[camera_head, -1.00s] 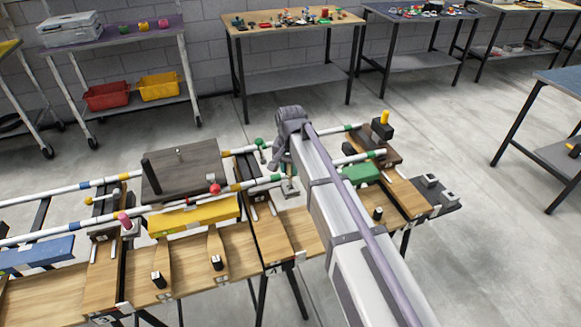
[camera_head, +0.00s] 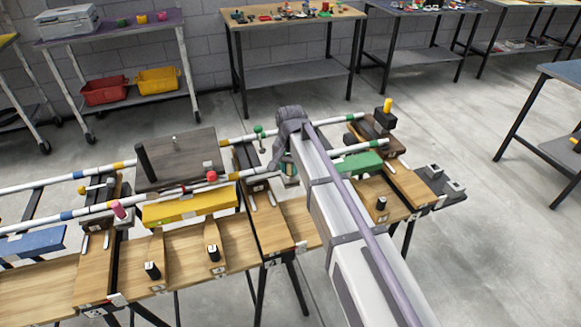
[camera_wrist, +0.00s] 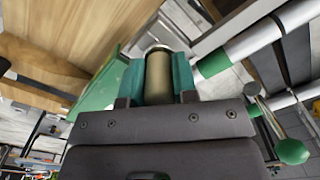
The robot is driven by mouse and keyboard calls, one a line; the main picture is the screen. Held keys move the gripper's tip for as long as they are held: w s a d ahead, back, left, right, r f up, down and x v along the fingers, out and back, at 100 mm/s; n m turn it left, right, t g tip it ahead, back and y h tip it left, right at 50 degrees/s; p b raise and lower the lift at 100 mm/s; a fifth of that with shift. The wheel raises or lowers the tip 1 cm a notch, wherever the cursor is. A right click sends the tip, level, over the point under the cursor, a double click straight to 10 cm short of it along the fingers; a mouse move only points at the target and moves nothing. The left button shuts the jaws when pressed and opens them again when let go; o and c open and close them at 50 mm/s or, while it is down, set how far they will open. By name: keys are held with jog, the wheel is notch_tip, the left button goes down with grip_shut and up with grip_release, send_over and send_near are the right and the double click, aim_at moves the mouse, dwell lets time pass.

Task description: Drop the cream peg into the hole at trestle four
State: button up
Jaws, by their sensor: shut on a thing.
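In the wrist view my gripper (camera_wrist: 157,78) has teal finger pads closed on both sides of the cream peg (camera_wrist: 158,84), a beige cylinder with a metallic rim at its end. In the head view my arm covers most of the gripper and the peg; a bit of teal shows beside the arm, above the bench (camera_head: 300,207). I cannot see the hole at trestle four, and the small number labels on the bench are too small to read surely. In the wrist view I cannot tell how far the peg is from the wood.
White pipes with coloured bands (camera_head: 40,223) run along the bench. A yellow block (camera_head: 190,207), a green block (camera_head: 360,163) and a dark box (camera_head: 178,158) are near them. A green ball knob (camera_wrist: 292,151) is close right of my gripper. Tables and a trolley (camera_head: 107,36) stand behind.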

jog(key=o, duration=1.1)
jog(key=shift+c, duration=0.2)
notch_tip(320, 180, up, 11)
jog(key=p, duration=1.1)
jog(key=shift+r, duration=0.1)
jog(key=shift+f, duration=0.2)
jog(key=shift+s+d+n, duration=0.1)
jog(key=shift+s+n, duration=0.1)
jog(key=shift+n, duration=0.3)
jog(key=s+d+r+n+p, duration=0.1)
jog(key=s+d+n, duration=0.1)
jog(key=s+d, duration=1.7)
jog(key=shift+s+r, duration=0.4)
jog(key=shift+s, duration=0.85)
